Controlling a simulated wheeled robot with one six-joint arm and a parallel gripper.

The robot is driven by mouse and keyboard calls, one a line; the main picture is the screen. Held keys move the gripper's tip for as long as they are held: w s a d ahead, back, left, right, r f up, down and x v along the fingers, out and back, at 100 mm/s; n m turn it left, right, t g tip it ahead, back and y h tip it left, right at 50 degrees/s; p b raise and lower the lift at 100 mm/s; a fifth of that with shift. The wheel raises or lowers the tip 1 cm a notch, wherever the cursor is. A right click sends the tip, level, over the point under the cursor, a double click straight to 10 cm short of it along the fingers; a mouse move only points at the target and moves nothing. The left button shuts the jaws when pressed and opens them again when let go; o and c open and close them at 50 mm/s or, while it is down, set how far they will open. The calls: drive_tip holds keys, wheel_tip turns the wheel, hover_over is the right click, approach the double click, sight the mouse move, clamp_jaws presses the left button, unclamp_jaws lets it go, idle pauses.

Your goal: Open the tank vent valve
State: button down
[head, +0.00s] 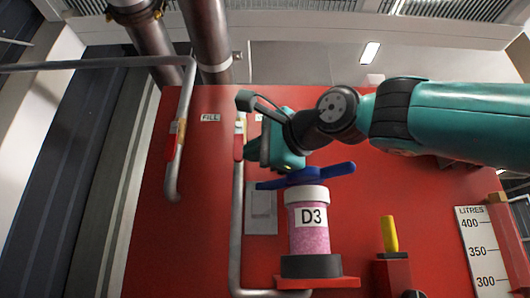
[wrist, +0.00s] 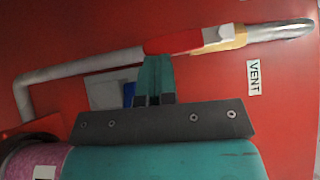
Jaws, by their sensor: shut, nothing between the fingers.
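The vent valve's red lever (wrist: 185,42) lies along the grey pipe in the wrist view, with a brass-coloured valve body (wrist: 235,38) at its right end. In the head view the red lever (head: 238,147) is on the upright pipe, just left of my gripper (head: 250,152). The VENT label (wrist: 254,78) is right of the lever in the wrist view. My gripper (wrist: 154,60) is shut and empty. Its fingertips overlap the lever's lower edge in the wrist view; I cannot tell whether they touch it. My gripper and arm partly hide the valve in the head view.
A pink cylinder marked D3 (head: 310,232) with a blue handle (head: 310,176) stands close below my gripper. The FILL pipe with its red lever (head: 176,145) is to the left. A yellow handle (head: 389,234) and a litre scale (head: 482,250) are at the right.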

drive_tip(key=b+v, duration=0.4)
drive_tip(key=v, duration=1.3)
drive_tip(key=shift+d, duration=0.2)
drive_tip(key=shift+s, duration=0.1)
